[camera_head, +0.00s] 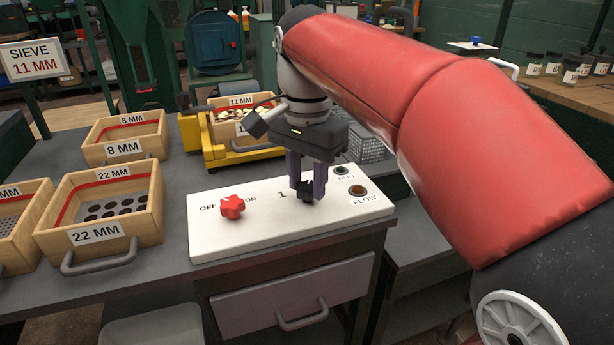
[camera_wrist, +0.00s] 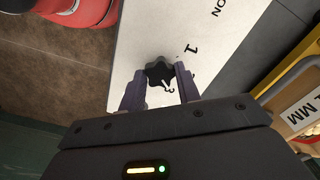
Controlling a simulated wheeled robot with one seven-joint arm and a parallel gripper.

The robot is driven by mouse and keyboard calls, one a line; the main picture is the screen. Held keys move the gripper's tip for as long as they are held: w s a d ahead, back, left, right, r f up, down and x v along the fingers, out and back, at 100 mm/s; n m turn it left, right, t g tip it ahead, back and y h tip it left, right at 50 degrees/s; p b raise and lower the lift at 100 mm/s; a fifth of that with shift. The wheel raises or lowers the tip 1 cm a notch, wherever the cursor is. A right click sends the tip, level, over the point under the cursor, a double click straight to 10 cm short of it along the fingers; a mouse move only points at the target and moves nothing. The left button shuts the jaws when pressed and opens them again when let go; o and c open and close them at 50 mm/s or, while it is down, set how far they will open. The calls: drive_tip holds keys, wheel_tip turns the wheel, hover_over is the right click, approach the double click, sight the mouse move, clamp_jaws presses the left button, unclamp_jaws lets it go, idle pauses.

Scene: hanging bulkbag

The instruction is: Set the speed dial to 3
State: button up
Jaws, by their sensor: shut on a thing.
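The black lobed speed dial (camera_head: 305,190) sits on the white control panel (camera_head: 265,240), right of a printed 1. My gripper (camera_head: 307,188) reaches down to it with a finger on each side, shut on the dial. In the wrist view the dial (camera_wrist: 159,70) is between the two fingertips (camera_wrist: 160,82). A printed 1 shows on its far side and a 3 close to its near edge. A short white mark shows near the 3, but I cannot tell exactly where the dial points.
A red star-shaped ON/OFF knob (camera_head: 232,206) is on the panel's left. RUN (camera_head: 341,170) and FLOW (camera_head: 357,191) lamps are at its right. A yellow sieve holder (camera_head: 213,150) with an 11 MM tray stands behind; a 22 MM tray (camera_head: 149,237) stands left.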

sight(307, 186)
drive_tip(key=shift+m, duration=1.1)
drive_tip(key=o, duration=1)
wheel_tip(307, 186, up, 8)
drive_tip(key=shift+f, duration=0.1)
